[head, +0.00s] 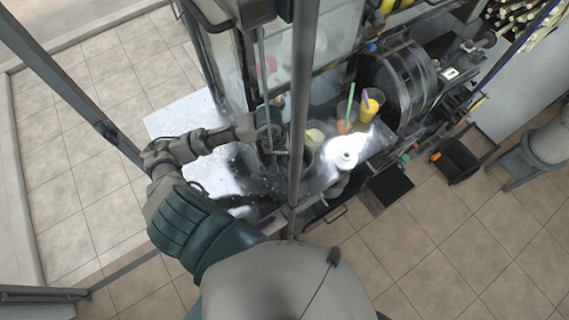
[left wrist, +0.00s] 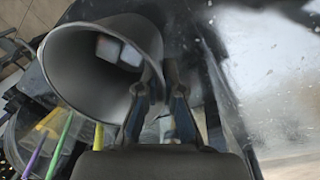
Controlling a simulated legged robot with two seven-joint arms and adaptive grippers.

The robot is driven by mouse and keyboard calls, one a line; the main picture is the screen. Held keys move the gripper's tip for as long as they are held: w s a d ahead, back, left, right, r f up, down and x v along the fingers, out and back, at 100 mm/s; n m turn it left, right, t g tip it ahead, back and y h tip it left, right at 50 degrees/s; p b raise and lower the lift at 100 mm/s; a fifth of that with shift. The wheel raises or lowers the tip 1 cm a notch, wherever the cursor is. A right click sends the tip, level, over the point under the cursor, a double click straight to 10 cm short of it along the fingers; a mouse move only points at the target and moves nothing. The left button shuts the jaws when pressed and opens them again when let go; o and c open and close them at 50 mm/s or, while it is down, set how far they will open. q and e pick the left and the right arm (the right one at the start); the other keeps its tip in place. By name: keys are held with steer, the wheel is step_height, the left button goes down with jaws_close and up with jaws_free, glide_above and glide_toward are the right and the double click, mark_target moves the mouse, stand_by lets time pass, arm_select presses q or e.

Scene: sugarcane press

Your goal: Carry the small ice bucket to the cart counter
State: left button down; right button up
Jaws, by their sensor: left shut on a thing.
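The small ice bucket (left wrist: 75,65) is a grey metal cone-shaped pail, tilted with its mouth toward the left wrist camera. Pale ice cubes (left wrist: 118,50) show inside it. My left gripper (left wrist: 160,90) is shut on the bucket's wall near the rim. In the head view my left gripper (head: 268,135) is over the cart's shiny metal counter (head: 322,172), behind a post; the bucket is hard to make out there. The counter also shows at the right of the left wrist view (left wrist: 280,65). Whether the bucket touches it I cannot tell. My right gripper is not in view.
A press drum (head: 405,80) stands behind.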

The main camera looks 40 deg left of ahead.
arm_select(q)
steer(key=f, duration=0.1)
steer(key=a+f, duration=0.1)
steer(key=f, duration=0.2)
steer(key=shift+w+a+f, duration=0.1)
steer(key=shift+a+f, duration=0.1)
steer(key=shift+a, duration=0.05)
steer(key=shift+d, duration=0.6)
steer(key=c, duration=1.4)
jaws_free()
steer(key=shift+d, duration=0.1)
steer(key=shift+c, duration=0.2)
steer(key=shift+o, duration=0.6)
steer(key=shift+a, duration=0.25)
steer(key=shift+a+r, duration=0.15)
steer(key=shift+r, duration=0.05)
step_height(320, 180, up, 12)
steer(key=a, duration=0.1)
steer(key=shift+s+f, duration=0.15)
steer(key=shift+s, duration=0.25)
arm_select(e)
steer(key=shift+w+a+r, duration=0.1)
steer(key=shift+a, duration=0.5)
arm_select(q)
steer(key=shift+a, duration=0.3)
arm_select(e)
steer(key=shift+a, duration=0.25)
